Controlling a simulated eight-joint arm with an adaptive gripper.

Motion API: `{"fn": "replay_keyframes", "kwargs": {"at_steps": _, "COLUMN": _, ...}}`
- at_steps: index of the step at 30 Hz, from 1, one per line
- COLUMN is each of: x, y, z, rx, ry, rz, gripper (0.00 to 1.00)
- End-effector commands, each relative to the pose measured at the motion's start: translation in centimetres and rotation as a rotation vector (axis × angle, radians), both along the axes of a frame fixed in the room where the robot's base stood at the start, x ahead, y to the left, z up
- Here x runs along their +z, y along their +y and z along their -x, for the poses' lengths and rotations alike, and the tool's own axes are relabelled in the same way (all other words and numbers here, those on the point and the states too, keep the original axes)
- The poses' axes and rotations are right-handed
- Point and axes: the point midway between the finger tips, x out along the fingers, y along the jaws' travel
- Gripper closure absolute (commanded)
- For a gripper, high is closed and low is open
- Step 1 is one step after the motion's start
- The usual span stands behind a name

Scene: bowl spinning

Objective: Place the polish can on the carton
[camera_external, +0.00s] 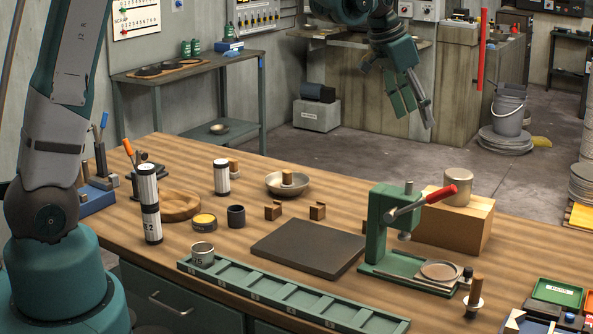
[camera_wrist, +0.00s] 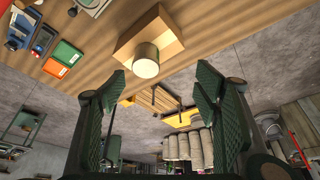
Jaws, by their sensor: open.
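The carton (camera_external: 451,226) is a plain brown box at the right of the table, behind the green press. A pale beige can (camera_external: 457,188) stands upright on its top; I cannot tell whether it is the polish can. In the wrist view the carton (camera_wrist: 166,32) and beige can (camera_wrist: 146,62) show ahead of the fingers. A yellow-topped tin (camera_external: 204,222) and a grey tin (camera_external: 202,254) stand at the left. My gripper (camera_external: 412,104) is open and empty, high up beyond the table's back edge. Its spread fingers (camera_wrist: 160,78) touch nothing.
The green press (camera_external: 391,235) with a red handle stands in front of the carton. A dark flat plate (camera_external: 308,248) lies mid-table, behind a green compartment tray (camera_external: 290,295). A black-and-white cylinder stack (camera_external: 150,205) stands left. A metal bowl (camera_external: 288,184) sits near the back edge.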

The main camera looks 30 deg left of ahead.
Motion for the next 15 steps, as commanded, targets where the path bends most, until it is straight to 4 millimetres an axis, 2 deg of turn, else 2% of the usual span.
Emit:
{"fn": "replay_keyframes", "kwargs": {"at_steps": 6, "x": 3.0, "y": 4.5, "z": 3.1, "rx": 0.065, "ry": -0.016, "rz": 0.007, "gripper": 0.38}}
{"fn": "replay_keyframes", "kwargs": {"at_steps": 15, "x": 6.0, "y": 10.1, "z": 7.7, "rx": 0.154, "ry": -0.039, "rz": 0.015, "gripper": 0.38}}
